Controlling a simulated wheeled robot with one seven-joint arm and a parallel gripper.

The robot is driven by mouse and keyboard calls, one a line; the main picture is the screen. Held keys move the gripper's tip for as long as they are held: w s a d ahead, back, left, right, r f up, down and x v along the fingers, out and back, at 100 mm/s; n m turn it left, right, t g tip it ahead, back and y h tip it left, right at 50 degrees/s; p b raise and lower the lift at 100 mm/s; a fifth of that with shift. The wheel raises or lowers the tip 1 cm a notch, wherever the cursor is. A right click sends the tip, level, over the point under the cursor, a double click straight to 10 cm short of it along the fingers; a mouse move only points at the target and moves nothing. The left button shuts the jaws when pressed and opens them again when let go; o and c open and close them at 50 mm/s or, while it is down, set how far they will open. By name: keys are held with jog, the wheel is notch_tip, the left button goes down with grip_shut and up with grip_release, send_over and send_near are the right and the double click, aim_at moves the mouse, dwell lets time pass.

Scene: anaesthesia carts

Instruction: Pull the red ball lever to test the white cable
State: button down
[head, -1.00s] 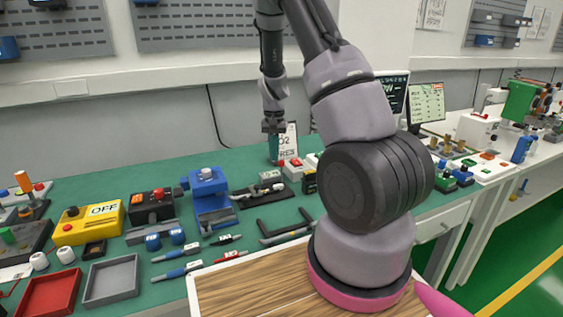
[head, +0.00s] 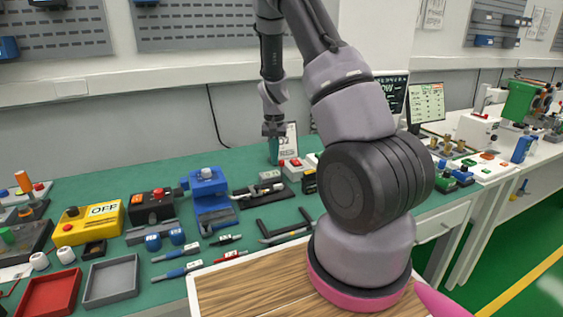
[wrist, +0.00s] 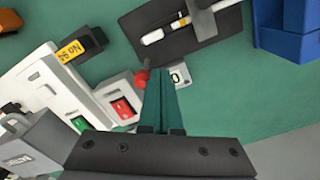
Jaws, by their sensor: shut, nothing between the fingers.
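The red ball (wrist: 142,76) of the lever shows in the wrist view, just left of my fingertips. I cannot tell whether they touch it. My gripper (wrist: 160,72) is shut and empty, its two teal fingers pressed together. In the head view my gripper (head: 274,160) points down over the back of the green bench. A white stick-like piece (wrist: 152,37), perhaps the white cable, lies on a dark fixture (wrist: 165,55) beyond the fingertips. The fixture also shows in the head view (head: 245,203), left of my gripper. The lever's base is partly hidden.
A blue block (wrist: 290,42) is at upper right. Green bench surface (wrist: 225,95) is clear right of the fingers.

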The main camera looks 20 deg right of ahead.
aim_at(283, 164)
jog(key=shift+f, duration=1.35)
jog(key=shift+d, duration=0.1)
jog(key=shift+d+f, duration=0.15)
jog(key=shift+d, duration=0.65)
jog(key=shift+d+f, duration=0.15)
jog(key=shift+d, duration=0.6)
jog(key=shift+a, duration=0.15)
jog(key=shift+a, duration=2.35)
notch_tip(283, 164, up, 7)
